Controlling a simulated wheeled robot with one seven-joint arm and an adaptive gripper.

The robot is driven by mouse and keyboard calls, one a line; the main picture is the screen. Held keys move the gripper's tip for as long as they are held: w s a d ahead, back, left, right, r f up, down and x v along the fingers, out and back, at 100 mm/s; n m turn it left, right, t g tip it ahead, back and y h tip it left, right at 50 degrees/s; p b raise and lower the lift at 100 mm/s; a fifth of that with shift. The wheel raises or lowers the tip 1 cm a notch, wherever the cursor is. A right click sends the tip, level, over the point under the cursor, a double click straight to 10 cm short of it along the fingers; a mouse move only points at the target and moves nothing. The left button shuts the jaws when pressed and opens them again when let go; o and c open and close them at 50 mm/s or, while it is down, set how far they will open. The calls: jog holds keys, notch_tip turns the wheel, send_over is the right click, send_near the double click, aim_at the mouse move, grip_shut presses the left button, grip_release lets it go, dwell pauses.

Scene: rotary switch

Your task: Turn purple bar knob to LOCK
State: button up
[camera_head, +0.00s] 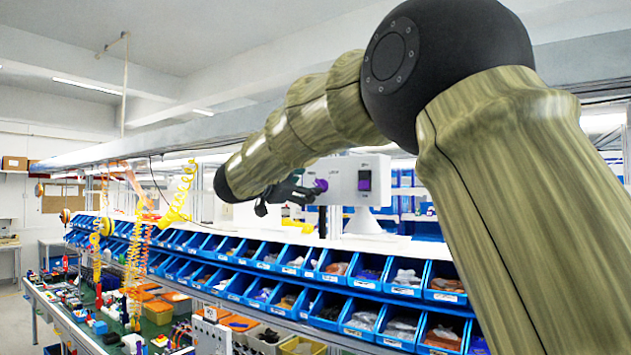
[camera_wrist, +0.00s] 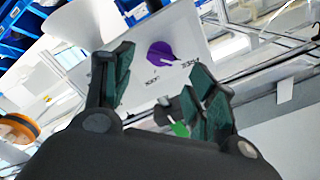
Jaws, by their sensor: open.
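The purple bar knob (camera_head: 320,184) is on the front of a white panel box (camera_head: 345,190). It also shows in the wrist view (camera_wrist: 160,53), with its narrow end pointing to the lower right. Small dark labels (camera_wrist: 190,63) are printed beside it, upside down and too small to read surely. My gripper (camera_head: 297,190) is just left of the knob in the head view. In the wrist view my gripper (camera_wrist: 162,66) is open, with one finger on each side of the knob's line of sight. I see no contact with the knob.
A dark switch with a purple part (camera_head: 364,181) sits right of the knob on the same panel. Blue bins (camera_head: 360,270) with small parts fill the racks below. A workbench (camera_head: 110,320) with clutter and coiled hoses (camera_head: 178,195) are at left.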

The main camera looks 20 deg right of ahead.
aim_at(318, 186)
jog(key=shift+p+x, duration=1.3)
jog(key=shift+x, duration=1.85)
